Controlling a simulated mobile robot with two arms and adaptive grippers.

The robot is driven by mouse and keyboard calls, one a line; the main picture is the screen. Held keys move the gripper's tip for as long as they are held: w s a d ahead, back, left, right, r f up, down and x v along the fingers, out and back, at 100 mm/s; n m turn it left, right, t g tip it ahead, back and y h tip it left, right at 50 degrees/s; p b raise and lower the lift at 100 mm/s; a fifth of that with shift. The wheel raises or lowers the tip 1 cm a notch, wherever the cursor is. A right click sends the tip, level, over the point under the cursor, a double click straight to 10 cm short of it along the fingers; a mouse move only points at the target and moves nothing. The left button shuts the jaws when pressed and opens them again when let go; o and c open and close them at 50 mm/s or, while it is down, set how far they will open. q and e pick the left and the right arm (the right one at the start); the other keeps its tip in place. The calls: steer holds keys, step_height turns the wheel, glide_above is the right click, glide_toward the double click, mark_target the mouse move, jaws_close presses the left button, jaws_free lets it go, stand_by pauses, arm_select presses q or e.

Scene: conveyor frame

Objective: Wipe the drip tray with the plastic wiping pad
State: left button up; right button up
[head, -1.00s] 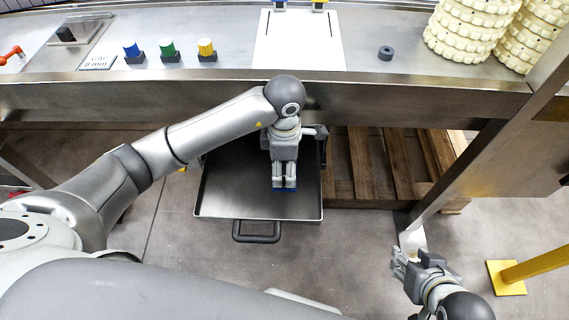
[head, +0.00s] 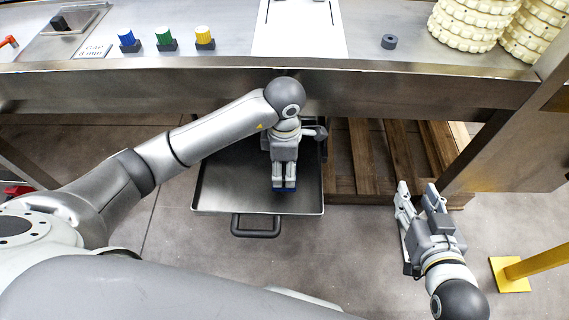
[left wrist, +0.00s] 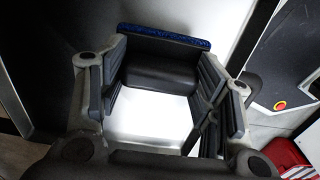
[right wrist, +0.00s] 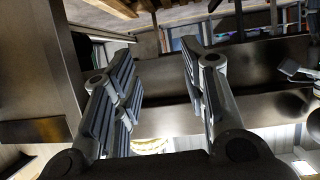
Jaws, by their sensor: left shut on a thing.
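The drip tray (head: 228,190) is a dark, shallow tray with a raised rim and a front handle, pulled out below the conveyor frame. My left gripper (head: 284,188) points down over the right part of the tray. It is shut on the wiping pad, whose blue edge (head: 284,190) shows at the fingertips. In the left wrist view the pad (left wrist: 165,37) has a blue underside and a dark body between the fingers. I cannot tell whether the pad touches the tray floor. My right gripper (head: 418,190) is open and empty, right of the tray; its spread fingers show in the right wrist view (right wrist: 160,65).
The conveyor frame's steel beam (head: 400,88) runs above the tray's back. A wooden pallet (head: 375,160) lies behind and right of the tray. A yellow post (head: 540,262) stands at the far right. Coloured knobs (head: 166,40) and cream gear stacks (head: 465,25) sit on top.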

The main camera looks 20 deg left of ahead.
arm_select(q)
steer(key=shift+f+b, duration=0.4)
steer(key=shift+f, duration=0.35)
arm_select(e)
steer(key=shift+w+a+r+t+y, duration=0.25)
steer(key=shift+r+t, duration=0.25)
steer(key=shift+r, duration=0.3)
steer(key=shift+w+a+r+t+y, duration=0.1)
steer(key=shift+w+r+t, duration=0.35)
steer(key=shift+r, duration=0.3)
steer(key=shift+w+a+r+t+y, duration=0.2)
steer(key=shift+r+t, duration=0.35)
steer(key=shift+r, duration=0.25)
arm_select(q)
steer(key=shift+f, duration=0.15)
arm_select(e)
steer(key=shift+r, duration=0.35)
arm_select(q)
steer(key=shift+f+b, duration=0.15)
steer(key=shift+b, duration=0.15)
arm_select(e)
steer(key=shift+w+a+r+t, duration=0.15)
steer(key=shift+r+t, duration=0.2)
steer(key=shift+r, duration=0.05)
steer(key=shift+w+a+r+t, duration=0.1)
steer(key=shift+r+t, duration=0.25)
steer(key=shift+r, duration=0.05)
